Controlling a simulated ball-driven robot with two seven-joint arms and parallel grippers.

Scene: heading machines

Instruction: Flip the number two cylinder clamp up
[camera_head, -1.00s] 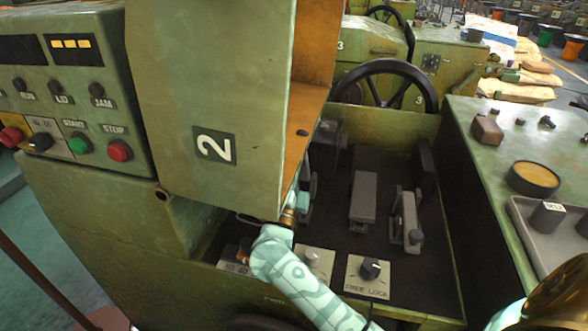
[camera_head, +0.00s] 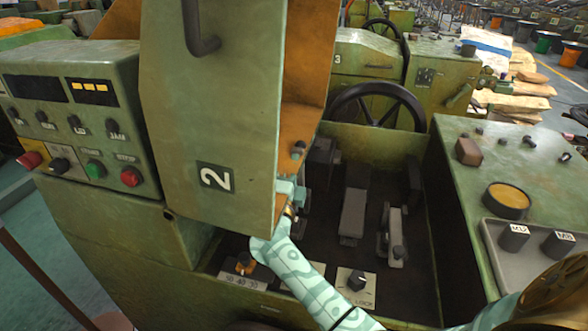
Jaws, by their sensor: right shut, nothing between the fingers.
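The green machine marked "2" has a raised cover panel (camera_head: 212,110) with a dark handle. In its open dark recess sit a long grey block (camera_head: 353,212) and, to its right, a grey lever-like piece (camera_head: 396,237). I cannot tell which part is the number two cylinder clamp. My right gripper (camera_head: 290,188) is at the panel's lower right edge, left of the grey block. It is shut and empty, partly hidden by the panel; whether it touches anything is unclear. My left gripper is not in view.
A control box (camera_head: 80,110) with buttons stands at the left. A black handwheel (camera_head: 376,112) is behind the recess. A green worktop (camera_head: 500,150) with a yellow-topped round part (camera_head: 507,199) is at the right. Knobs (camera_head: 356,281) line the recess front.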

